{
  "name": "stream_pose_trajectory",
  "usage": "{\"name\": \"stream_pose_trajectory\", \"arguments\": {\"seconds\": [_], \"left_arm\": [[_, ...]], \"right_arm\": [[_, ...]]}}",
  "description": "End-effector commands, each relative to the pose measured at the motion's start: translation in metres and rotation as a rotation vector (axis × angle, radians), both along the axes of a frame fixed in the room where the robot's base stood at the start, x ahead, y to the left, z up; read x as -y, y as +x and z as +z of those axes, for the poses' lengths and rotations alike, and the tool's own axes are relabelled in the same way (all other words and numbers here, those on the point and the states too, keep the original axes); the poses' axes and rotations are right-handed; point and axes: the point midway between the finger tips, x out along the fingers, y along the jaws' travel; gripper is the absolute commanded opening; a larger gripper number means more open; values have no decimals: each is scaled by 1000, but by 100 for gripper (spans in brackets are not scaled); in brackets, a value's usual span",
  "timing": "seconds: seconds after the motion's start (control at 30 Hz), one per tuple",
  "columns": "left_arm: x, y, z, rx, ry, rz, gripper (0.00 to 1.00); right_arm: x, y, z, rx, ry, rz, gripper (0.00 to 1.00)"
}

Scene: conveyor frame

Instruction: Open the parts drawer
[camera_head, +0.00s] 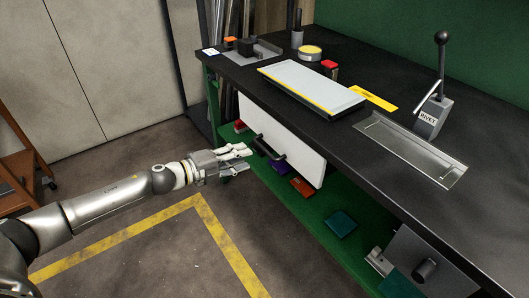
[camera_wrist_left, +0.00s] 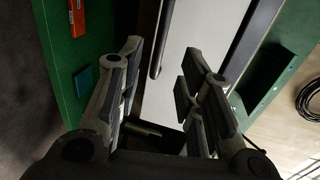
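The parts drawer has a white front (camera_head: 303,153) under the dark worktop, and it appears shut. Its black bar handle (camera_head: 268,149) is on that front. My left gripper (camera_head: 245,157) is just left of the handle in the head view. In the left wrist view the gripper (camera_wrist_left: 160,78) has its fingers spread apart with nothing held. The handle (camera_wrist_left: 160,40) shows ahead, in the gap between the fingers in the picture. The white front (camera_wrist_left: 205,35) lies behind it. I cannot tell whether the fingertips reach around the bar. My right gripper is not in view.
The worktop (camera_head: 335,128) carries a grey tray (camera_head: 311,87), a metal channel (camera_head: 410,150) and a lever press (camera_head: 434,107). A green lower shelf (camera_head: 310,205) holds several small coloured items under the drawer. Floor with yellow tape (camera_head: 228,243) is clear before the bench.

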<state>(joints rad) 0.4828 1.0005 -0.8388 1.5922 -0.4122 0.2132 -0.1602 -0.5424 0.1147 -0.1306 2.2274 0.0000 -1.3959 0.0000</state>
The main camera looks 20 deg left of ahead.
Motion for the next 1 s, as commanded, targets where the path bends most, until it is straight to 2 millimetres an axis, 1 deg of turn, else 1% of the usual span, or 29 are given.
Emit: {"name": "stream_pose_trajectory", "arguments": {"seconds": [0.23, 0.4, 0.5, 0.7, 0.93, 0.97, 1.0], "left_arm": [[27, 34, -7, 3, -1, -1, 34], [43, 55, -14, 1, -3, 1, 34], [49, 63, -17, 1, -3, 1, 34], [55, 71, -18, 0, -1, 1, 34], [55, 71, -18, -1, -1, 1, 34], [55, 71, -19, -1, -1, 1, 31], [55, 71, -19, -1, -1, 1, 26]], "right_arm": [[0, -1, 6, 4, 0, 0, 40], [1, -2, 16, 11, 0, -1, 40], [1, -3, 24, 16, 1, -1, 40], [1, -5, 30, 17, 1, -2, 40], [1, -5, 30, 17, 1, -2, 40], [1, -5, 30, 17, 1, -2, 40], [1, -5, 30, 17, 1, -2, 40]]}}
